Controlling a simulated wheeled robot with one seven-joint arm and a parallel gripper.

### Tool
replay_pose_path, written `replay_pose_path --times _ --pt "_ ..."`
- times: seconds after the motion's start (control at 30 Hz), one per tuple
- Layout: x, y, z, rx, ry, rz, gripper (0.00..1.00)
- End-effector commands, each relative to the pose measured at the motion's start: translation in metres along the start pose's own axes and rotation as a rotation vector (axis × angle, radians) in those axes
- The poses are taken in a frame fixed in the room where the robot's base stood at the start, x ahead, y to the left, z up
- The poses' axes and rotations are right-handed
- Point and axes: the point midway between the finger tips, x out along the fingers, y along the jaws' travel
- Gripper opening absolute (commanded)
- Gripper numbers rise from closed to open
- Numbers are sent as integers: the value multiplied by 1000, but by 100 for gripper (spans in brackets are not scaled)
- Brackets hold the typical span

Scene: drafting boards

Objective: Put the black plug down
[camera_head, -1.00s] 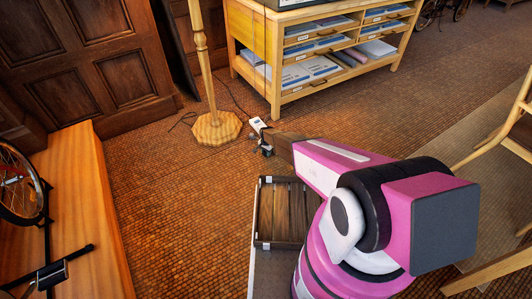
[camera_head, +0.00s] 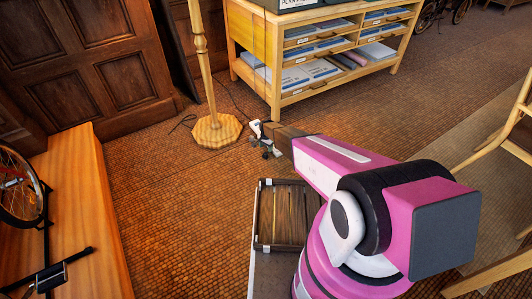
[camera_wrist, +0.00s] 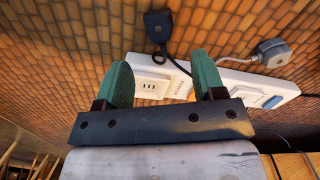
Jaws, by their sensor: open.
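The black plug (camera_wrist: 158,26) shows in the wrist view beyond the white power strip (camera_wrist: 222,82), apart from its sockets, with its cord running down behind the strip. It seems to lie on the tiled floor. My gripper (camera_wrist: 163,72) is open, with its green fingers spread and nothing between them. The fingers overlap the near side of the strip in this view. In the head view my gripper (camera_head: 271,151) is low at the near end of the strip (camera_head: 256,129); the plug is too small to make out there.
A wooden stand (camera_head: 216,131) and a drawer cabinet (camera_head: 325,60) are behind. A slatted wooden tray (camera_head: 258,215) is in front. Open floor (camera_head: 175,190) lies to the left.

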Motion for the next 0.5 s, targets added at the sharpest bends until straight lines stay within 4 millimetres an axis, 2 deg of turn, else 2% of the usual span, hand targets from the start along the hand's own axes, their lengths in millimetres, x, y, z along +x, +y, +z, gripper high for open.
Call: replay_pose_path --times 0.03,0.1,0.27,0.33,0.37,0.47,0.5 --pt "-13 2 1 0 1 -1 63" --pt "-26 1 1 0 1 -1 63" --pt "-46 2 1 -1 0 0 63" --pt "-61 11 2 -10 1 -1 63" --pt "-70 17 3 -17 1 -1 63" --pt "-116 53 9 -61 2 -2 63" --pt "-141 71 12 -87 3 -3 63"
